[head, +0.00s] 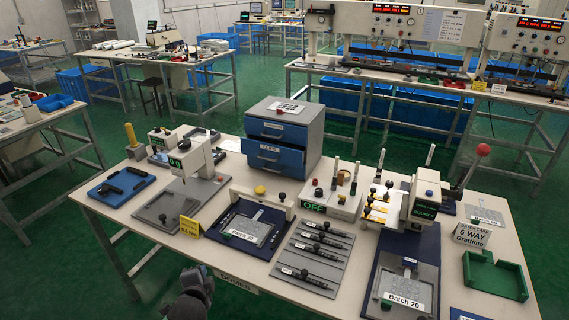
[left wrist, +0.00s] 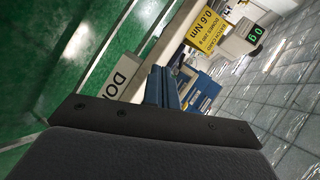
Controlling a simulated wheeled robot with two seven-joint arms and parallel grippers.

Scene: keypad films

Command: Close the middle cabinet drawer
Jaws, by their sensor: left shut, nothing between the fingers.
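The grey cabinet (head: 311,133) stands at the back middle of the workbench in the head view. Its upper blue drawer front (head: 276,130) looks flush. A lower blue drawer (head: 266,161) with a white label sticks out toward me; I cannot tell whether another drawer is hidden below it. My left gripper (head: 197,281) is low in front of the bench's near edge, well apart from the cabinet. It is shut and empty. In the left wrist view, its dark body fills the bottom. My right gripper is not in view.
The workbench (head: 150,213) is crowded. Between my left gripper and the cabinet are a yellow sign (head: 190,227), the Batch 37 tray (head: 246,229) and a white press (head: 190,155). A grey mat with black tools (head: 313,252) lies to the right.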

